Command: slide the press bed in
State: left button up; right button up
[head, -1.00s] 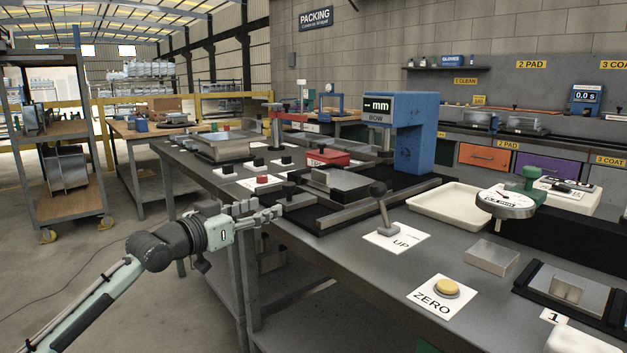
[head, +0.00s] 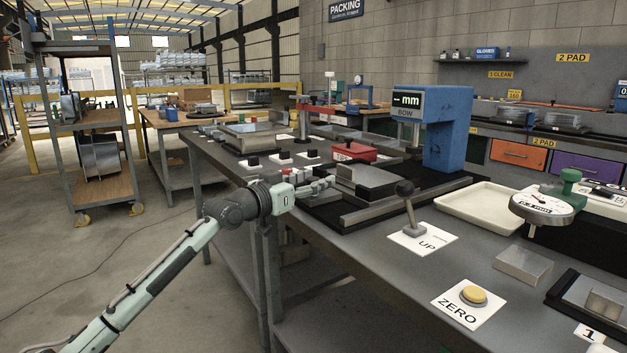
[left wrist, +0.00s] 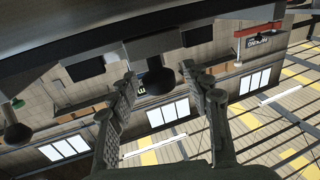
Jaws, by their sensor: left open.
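The press bed (head: 368,182) is a dark slide carrying a grey metal block, set between rails in front of the blue press marked BOW (head: 446,130). My left gripper (head: 322,186) is at the bed's near left end, over the table edge, and hides part of that end. In the left wrist view, the open fingers (left wrist: 162,98) stand on either side of a round black knob (left wrist: 155,78). I cannot tell whether either finger touches it. My right gripper is not in view.
A black-knobbed lever marked UP (head: 409,208) and a yellow ZERO button (head: 473,296) stand nearer on the table. A cream tray (head: 478,209) lies right of the bed. A red box (head: 352,152) is behind it. The floor at left is open.

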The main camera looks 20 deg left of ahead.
aim_at(341, 172)
pick_arm(q)
grip_shut()
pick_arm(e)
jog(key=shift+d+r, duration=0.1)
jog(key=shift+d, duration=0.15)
pick_arm(q)
jog(key=w+d, duration=0.2)
jog(key=w, duration=0.1)
jog(key=shift+w+d+r, duration=0.15)
jog(key=shift+d, duration=0.1)
jog(key=shift+w+d, duration=0.25)
jog(key=shift+w, duration=0.05)
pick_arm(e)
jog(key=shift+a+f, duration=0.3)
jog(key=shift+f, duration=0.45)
pick_arm(q)
jog(key=shift+c, duration=0.9)
grip_release()
jog(key=shift+o, duration=0.9)
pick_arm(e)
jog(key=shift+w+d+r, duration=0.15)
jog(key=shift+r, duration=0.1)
